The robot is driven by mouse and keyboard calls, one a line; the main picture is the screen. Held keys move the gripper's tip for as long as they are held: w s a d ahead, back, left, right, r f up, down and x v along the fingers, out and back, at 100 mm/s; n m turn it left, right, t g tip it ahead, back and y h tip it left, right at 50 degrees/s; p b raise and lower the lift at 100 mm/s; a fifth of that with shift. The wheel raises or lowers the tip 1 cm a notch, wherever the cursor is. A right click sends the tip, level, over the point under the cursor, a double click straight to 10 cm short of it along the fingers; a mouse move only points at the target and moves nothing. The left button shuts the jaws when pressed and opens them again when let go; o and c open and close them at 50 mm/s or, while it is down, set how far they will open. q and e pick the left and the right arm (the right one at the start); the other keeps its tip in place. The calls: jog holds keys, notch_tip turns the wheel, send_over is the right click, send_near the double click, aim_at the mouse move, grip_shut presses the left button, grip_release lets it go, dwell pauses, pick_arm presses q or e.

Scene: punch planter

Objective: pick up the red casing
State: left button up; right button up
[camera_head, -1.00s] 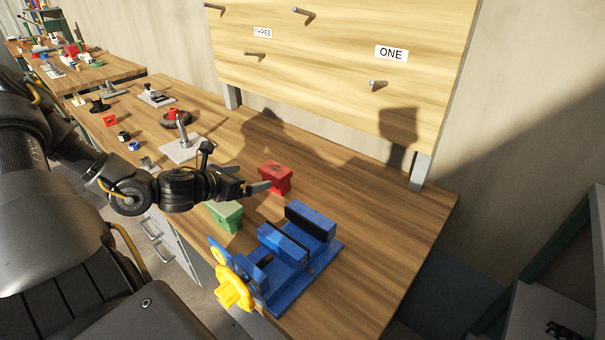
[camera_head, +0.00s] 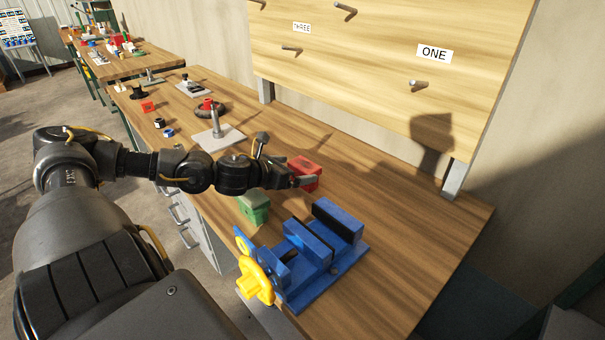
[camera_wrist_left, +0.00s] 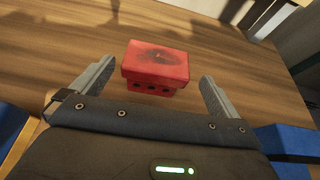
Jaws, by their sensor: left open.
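The red casing (camera_head: 305,170) is a small block with a wider top, standing on the wooden workbench. In the left wrist view the red casing (camera_wrist_left: 156,68) shows a dark smudge on top and several dark holes in its near side. My left gripper (camera_head: 302,182) is just in front of it in the head view. In the wrist view my left gripper (camera_wrist_left: 154,84) is open, with one finger on each side of the casing and gaps between; the casing sits at and beyond the fingertips. My right gripper is not in view.
A green block (camera_head: 254,206) stands just below my left gripper. A blue vise (camera_head: 318,252) with a yellow handwheel (camera_head: 256,284) is at the bench's near edge. A pegboard (camera_head: 390,70) rises behind. The bench right of the casing is clear.

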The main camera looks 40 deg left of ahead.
aim_at(301, 166)
pick_arm(q)
jog(key=shift+w, duration=0.1)
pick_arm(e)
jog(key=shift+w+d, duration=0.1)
pick_arm(q)
jog(key=shift+w, duration=0.45)
jog(key=x, duration=0.1)
jog(key=p+x, duration=0.1)
jog(key=shift+w+a+f, duration=0.2)
jog(key=shift+w, duration=0.2)
jog(key=shift+w+f+p, duration=0.2)
jog(key=shift+w+p, duration=0.1)
jog(key=shift+w+d+f, duration=0.1)
jog(key=shift+w+f, duration=0.1)
jog(key=shift+w, duration=0.05)
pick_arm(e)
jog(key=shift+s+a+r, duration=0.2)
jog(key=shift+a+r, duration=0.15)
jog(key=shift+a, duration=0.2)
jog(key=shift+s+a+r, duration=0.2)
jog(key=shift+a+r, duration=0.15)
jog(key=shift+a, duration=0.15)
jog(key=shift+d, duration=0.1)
